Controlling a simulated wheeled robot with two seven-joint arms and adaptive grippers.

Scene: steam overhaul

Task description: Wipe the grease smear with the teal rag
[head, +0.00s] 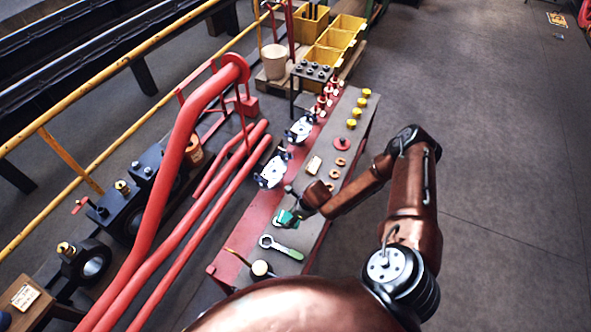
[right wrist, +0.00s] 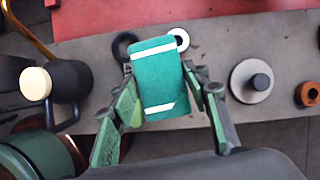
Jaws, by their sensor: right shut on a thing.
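The teal rag (right wrist: 160,75) is a flat teal pad with two white stripes. My right gripper (right wrist: 160,90) is shut on it, with one finger along each side. In the head view the rag (head: 285,218) is at the tip of my right gripper (head: 293,211), over the near part of the workbench (head: 318,222). I cannot tell whether it touches the bench top. No grease smear can be made out; the rag and gripper cover part of the bench. My left gripper is not in view.
A green-handled ring spanner (head: 282,246) and a dark can with a cream knob (head: 260,268) are nearer on the bench. Copper rings (head: 340,162), a red disc (head: 341,143) and yellow caps (head: 356,112) lie farther along. Red pipes (head: 185,225) run left.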

